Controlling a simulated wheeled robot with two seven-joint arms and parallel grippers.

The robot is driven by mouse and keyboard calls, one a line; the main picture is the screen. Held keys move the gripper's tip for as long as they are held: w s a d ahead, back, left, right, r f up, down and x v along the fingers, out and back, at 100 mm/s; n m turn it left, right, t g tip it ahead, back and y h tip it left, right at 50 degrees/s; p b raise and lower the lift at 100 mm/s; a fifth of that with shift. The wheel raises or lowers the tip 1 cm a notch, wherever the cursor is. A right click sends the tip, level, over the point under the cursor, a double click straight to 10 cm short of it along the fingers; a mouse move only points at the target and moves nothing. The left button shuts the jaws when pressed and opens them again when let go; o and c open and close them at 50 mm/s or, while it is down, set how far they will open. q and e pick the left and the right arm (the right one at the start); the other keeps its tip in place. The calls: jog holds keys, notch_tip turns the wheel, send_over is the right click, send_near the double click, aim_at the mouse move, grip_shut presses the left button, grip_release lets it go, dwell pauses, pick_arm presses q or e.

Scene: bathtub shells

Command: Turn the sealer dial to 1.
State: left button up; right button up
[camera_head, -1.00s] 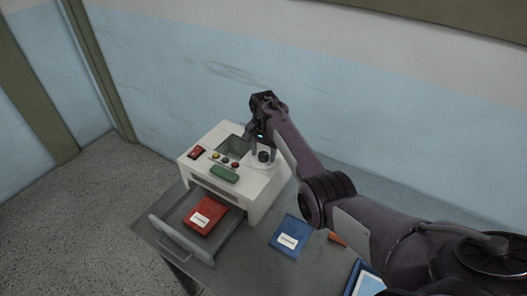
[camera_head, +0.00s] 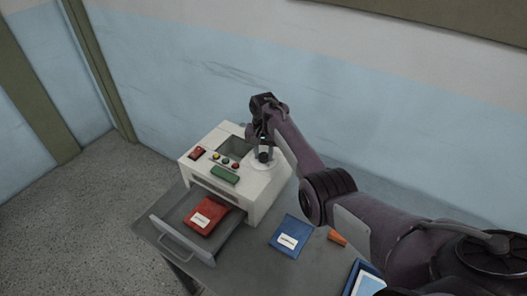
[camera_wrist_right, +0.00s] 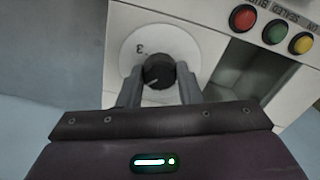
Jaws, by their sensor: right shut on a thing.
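The white sealer (camera_head: 262,196) stands on the grey table against the wall. Its black dial (camera_wrist_right: 158,70) sits on a round white plate at the top right of the machine in the head view. In the wrist view a "3" (camera_wrist_right: 140,49) is printed on the plate, up and left of the dial; no other digit is readable. A pale mark on the dial points to the lower left. My right gripper (camera_head: 263,153) reaches down from above and is shut on the dial, one finger on each side. My left gripper is not in view.
The sealer has a red switch (camera_head: 197,153), several coloured buttons, a green block (camera_head: 225,175) and an open well (camera_head: 235,148). Its drawer (camera_head: 176,226) is pulled out, with a red packet (camera_head: 205,216) in it. A blue packet (camera_head: 290,235) and an orange item (camera_head: 338,238) lie right of it.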

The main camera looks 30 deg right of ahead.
aim_at(263, 155)
jog(key=n+p, duration=0.1)
jog(key=n, duration=0.3)
jog(key=shift+n, duration=2.3)
jog(key=o, duration=1)
jog(key=shift+r+p, duration=0.5)
jog(key=shift+p, duration=0.1)
notch_tip(263, 155, up, 2)
jog(key=shift+r+p, duration=0.2)
jog(key=shift+p, duration=1)
jog(key=shift+r, duration=2.15)
